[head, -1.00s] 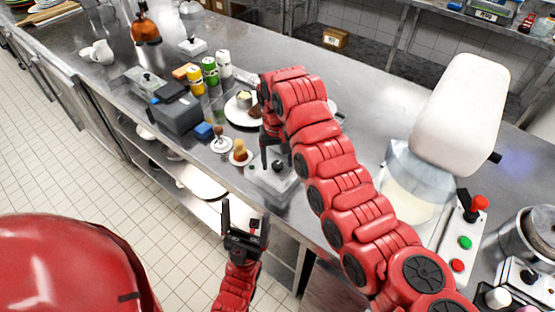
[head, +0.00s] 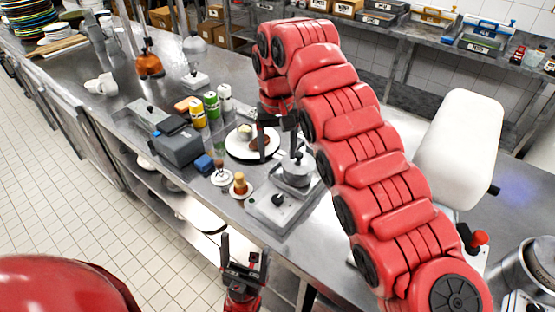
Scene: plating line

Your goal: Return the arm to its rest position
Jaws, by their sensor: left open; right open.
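My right arm reaches in from the lower right, and its gripper (head: 277,143) points down, open, over the right side of a white plate with food (head: 237,147). I cannot tell whether its fingers touch anything; one finger overlaps the brown food piece (head: 262,141) in the picture. My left gripper (head: 244,262) is open and empty, pointing up in front of the counter's front edge, at the bottom of the picture.
A white machine (head: 457,140) and a red button (head: 479,238) are at right.

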